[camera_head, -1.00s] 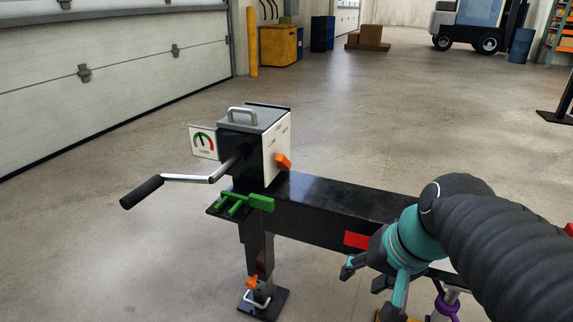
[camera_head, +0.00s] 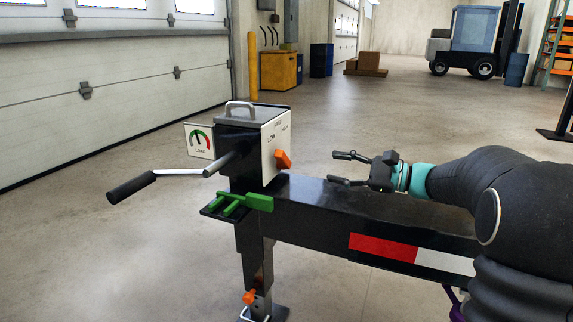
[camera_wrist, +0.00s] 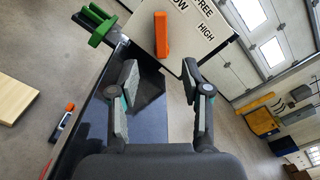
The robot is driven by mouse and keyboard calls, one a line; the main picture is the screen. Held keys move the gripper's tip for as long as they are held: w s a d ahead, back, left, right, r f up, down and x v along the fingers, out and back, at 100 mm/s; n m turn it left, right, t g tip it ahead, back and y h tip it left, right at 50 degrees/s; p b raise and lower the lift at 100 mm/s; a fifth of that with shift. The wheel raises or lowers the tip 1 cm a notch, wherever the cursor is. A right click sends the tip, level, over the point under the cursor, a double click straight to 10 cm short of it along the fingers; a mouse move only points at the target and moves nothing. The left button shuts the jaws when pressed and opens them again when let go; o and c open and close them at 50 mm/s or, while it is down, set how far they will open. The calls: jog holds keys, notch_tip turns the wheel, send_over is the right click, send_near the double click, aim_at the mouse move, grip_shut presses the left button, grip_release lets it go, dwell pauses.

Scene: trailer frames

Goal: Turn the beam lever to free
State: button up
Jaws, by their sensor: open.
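An orange lever (camera_head: 283,159) sits on the white plate (camera_head: 272,151) on the side of the black gearbox at the beam's end. The plate is marked LOW, FREE and HIGH. The lever also shows in the wrist view (camera_wrist: 162,35), ahead of the fingers, as a short bar below the words. Which mark it is set to is not clear. My gripper (camera_head: 337,167) is open and empty, above the black beam (camera_head: 315,207) and right of the lever, apart from it. In the wrist view my gripper (camera_wrist: 158,67) has its fingers spread on both sides of the lever's line.
A green handle (camera_head: 250,202) sticks out under the gearbox. A crank (camera_head: 170,174) with a black grip reaches left from it. A load dial (camera_head: 200,141) stands at its left. The beam has a red-white strip (camera_head: 383,247). Floor around is open.

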aim_at(285, 158)
jog(key=x, duration=1.3)
jog(key=shift+w+a+b, duration=0.15)
jog(key=shift+a+b, duration=0.2)
grip_shut()
